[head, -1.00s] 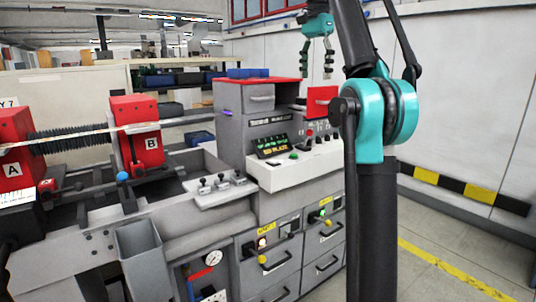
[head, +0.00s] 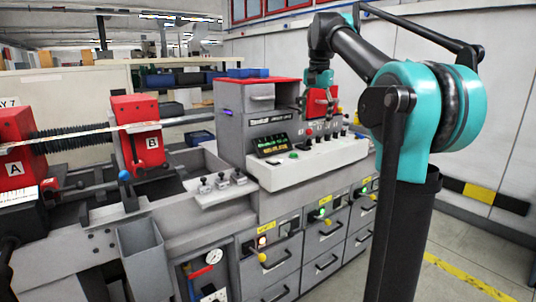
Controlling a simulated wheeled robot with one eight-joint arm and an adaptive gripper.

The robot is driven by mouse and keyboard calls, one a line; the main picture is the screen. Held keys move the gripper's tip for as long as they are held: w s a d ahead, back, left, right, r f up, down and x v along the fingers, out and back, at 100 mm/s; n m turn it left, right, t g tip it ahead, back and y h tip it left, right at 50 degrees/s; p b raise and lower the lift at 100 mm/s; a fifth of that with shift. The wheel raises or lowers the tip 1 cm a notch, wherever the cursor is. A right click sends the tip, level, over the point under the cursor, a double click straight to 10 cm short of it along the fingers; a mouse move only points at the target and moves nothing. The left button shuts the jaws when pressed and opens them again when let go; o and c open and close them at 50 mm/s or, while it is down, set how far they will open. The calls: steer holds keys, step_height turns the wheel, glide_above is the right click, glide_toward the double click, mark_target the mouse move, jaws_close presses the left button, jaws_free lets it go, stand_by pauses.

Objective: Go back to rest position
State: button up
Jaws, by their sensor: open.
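My gripper (head: 318,101) hangs down in front of the red panel at the right end of the label rewinder's control console (head: 315,162). Its teal wrist and dark fingers show small in the head view. The fingers are apart and nothing shows between them. My arm's teal elbow joint fills the right side of the view and hides part of the wall and floor behind it. Whether the fingers touch the machine cannot be told from this view.
Red blocks marked A (head: 18,155) and B (head: 137,134) stand on the machine at left. A grey bin (head: 148,262) hangs at its front. Levers and knobs line the console. Drawers with handles (head: 328,238) sit below. Open floor (head: 470,262) lies at right, before the white wall.

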steer(key=s+d+f+n+t, duration=0.15)
steer(key=s+f, duration=0.35)
steer(key=f, duration=0.8)
steer(key=s+d+f+n, duration=0.1)
steer(key=s+f+n, duration=0.3)
steer(key=f, duration=0.8)
steer(key=s+d+f+n+t, duration=0.1)
steer(key=s+f+n, duration=0.1)
steer(key=s+f, duration=1.6)
steer(key=shift+s+d+f, duration=0.15)
steer(key=shift+s+f, duration=0.15)
